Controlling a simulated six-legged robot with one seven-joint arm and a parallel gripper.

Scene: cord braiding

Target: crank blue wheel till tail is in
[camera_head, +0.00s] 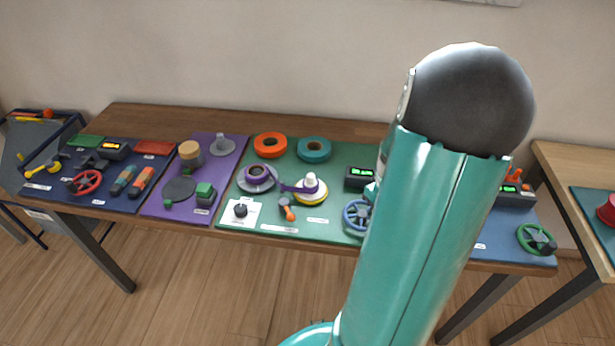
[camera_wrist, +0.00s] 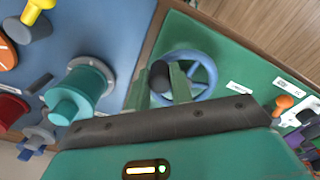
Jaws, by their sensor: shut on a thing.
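The blue wheel (camera_head: 352,216) stands on the green mat, partly hidden behind my arm in the head view. In the wrist view the blue wheel (camera_wrist: 210,72) shows its rim and spokes. My gripper (camera_wrist: 160,85) is shut on the wheel's dark crank knob (camera_wrist: 159,72), with one finger on each side of it. In the head view my gripper is hidden by my arm.
A small box with a lit green display (camera_head: 360,178) stands behind the wheel. An orange-handled tool (camera_head: 287,208) and a black knob on a white plate (camera_head: 240,210) lie to the left. A teal spool (camera_wrist: 85,90) stands close by on the neighbouring blue mat (camera_wrist: 110,30).

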